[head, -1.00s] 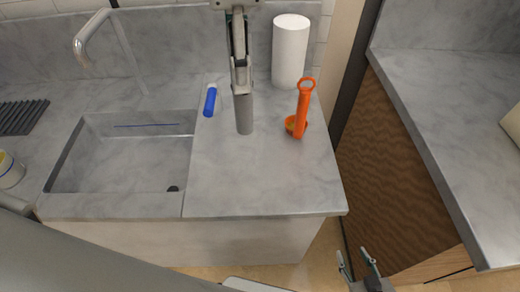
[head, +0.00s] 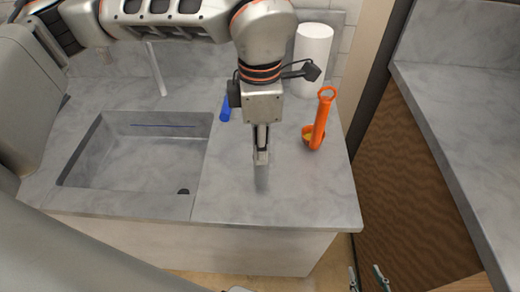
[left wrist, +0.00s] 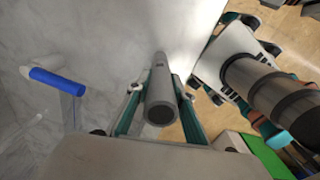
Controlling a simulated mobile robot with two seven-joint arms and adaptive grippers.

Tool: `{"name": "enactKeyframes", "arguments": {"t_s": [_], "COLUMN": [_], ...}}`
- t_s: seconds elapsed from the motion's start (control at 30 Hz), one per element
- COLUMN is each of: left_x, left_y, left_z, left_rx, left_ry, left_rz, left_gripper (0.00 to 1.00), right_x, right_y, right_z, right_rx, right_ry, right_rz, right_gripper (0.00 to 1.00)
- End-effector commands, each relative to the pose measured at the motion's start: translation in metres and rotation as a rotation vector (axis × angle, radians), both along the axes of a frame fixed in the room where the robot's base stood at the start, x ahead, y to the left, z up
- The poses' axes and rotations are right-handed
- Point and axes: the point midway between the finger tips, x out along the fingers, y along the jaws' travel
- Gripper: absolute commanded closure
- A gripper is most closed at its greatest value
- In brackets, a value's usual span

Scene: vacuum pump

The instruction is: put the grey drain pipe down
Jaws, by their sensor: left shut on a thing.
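The grey drain pipe (left wrist: 161,88) is between the teal-edged fingers of my left gripper (left wrist: 160,100) in the left wrist view, with its round open end facing the camera. In the head view my left gripper (head: 261,155) is over the grey counter, right of the sink, pointing down. The pipe shows only faintly below the fingertips there, grey on grey, and I cannot tell whether it touches the counter. My right gripper (head: 369,280) is at the bottom edge of the head view, with its fingers apart and nothing seen between them.
An orange plunger-like tool (head: 320,120) stands on the counter (head: 300,200) right of my left gripper. A white roll (head: 312,60) stands behind it. A blue-handled item (head: 225,108) lies behind and left of the gripper. The sink (head: 135,165) is at left. The counter's front right is clear.

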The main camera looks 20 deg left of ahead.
Motion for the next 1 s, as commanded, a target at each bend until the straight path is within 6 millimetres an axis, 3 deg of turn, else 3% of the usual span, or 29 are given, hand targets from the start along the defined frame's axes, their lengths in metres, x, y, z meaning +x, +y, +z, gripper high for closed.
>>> {"name": "enactKeyframes", "arguments": {"t_s": [0.13,0.5,0.53,0.6,1.0], "left_x": [-0.001,0.000,0.000,0.000,0.000], "left_y": [0.000,0.000,0.000,0.000,0.000], "left_z": [-0.019,-0.022,-0.023,-0.022,-0.017], "left_rx": [-0.001,0.000,0.000,0.000,-0.001], "left_ry": [0.002,0.001,0.001,0.000,-0.001], "left_rz": [-0.002,-0.001,-0.001,-0.001,-0.001], "left_gripper": [1.00,1.00,0.75,0.61,0.61], "right_x": [-0.001,-0.003,-0.003,-0.003,-0.003], "right_y": [0.000,0.000,0.000,0.000,0.000], "right_z": [-0.003,-0.006,-0.006,-0.006,-0.002], "right_rx": [-0.002,-0.004,-0.004,-0.004,-0.004], "right_ry": [0.004,0.008,0.008,0.008,0.005], "right_rz": [0.001,0.002,0.002,0.002,0.002], "right_gripper": [0.60,0.60,0.60,0.60,0.60]}}
